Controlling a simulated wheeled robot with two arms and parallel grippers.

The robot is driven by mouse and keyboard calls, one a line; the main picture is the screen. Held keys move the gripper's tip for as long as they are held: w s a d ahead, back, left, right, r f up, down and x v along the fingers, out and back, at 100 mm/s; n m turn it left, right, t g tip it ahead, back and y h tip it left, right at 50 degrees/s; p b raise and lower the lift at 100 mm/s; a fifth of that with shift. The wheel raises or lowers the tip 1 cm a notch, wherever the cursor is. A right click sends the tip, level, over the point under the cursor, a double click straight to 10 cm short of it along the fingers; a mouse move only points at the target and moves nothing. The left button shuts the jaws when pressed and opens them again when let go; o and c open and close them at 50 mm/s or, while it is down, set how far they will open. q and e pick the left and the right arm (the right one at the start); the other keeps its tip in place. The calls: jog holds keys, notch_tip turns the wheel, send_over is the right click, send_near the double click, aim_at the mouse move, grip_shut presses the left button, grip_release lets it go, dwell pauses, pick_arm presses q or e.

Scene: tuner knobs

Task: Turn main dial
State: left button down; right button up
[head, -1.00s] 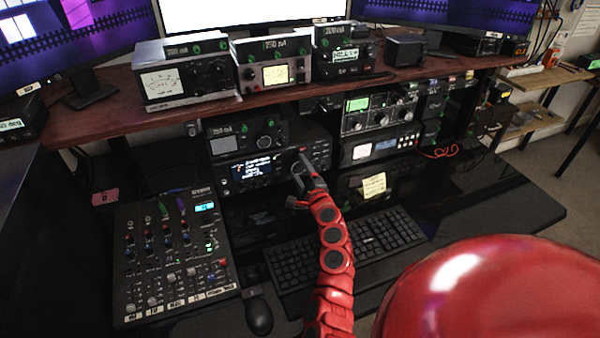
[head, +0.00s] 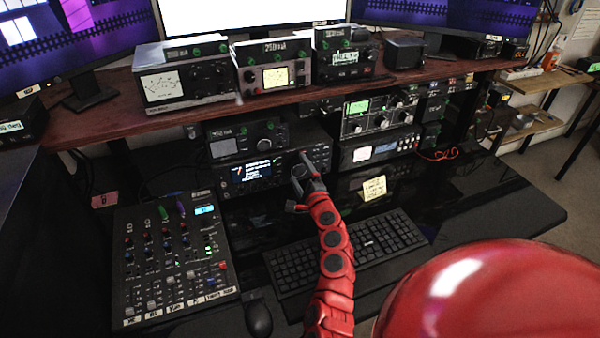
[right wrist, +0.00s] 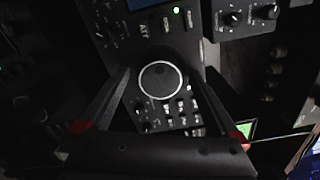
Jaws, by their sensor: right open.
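The main dial (right wrist: 160,80) is a round dark knob with a pale ring, on the front of a black radio (head: 250,175) with a lit blue-and-white screen. In the head view the dial (head: 299,171) is partly covered by my right gripper (head: 304,182). In the right wrist view my right gripper (right wrist: 167,76) is open, with one finger on each side of the dial. Dark gaps show between the fingers and the rim there; I cannot tell how deep the fingertips reach. My left gripper is not in view.
A mixer (head: 172,258) lies on the desk at left, with a mouse (head: 258,318) and keyboard (head: 345,252) beside it. Another radio (head: 378,112) stands right of the dial's radio. A wooden shelf (head: 120,118) with meters hangs above.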

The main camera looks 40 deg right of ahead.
jog(key=b+v, duration=0.2)
jog(key=v, duration=1.5)
jog(key=shift+s, duration=0.2)
jog(key=shift+r, duration=0.1)
dwell(0.8)
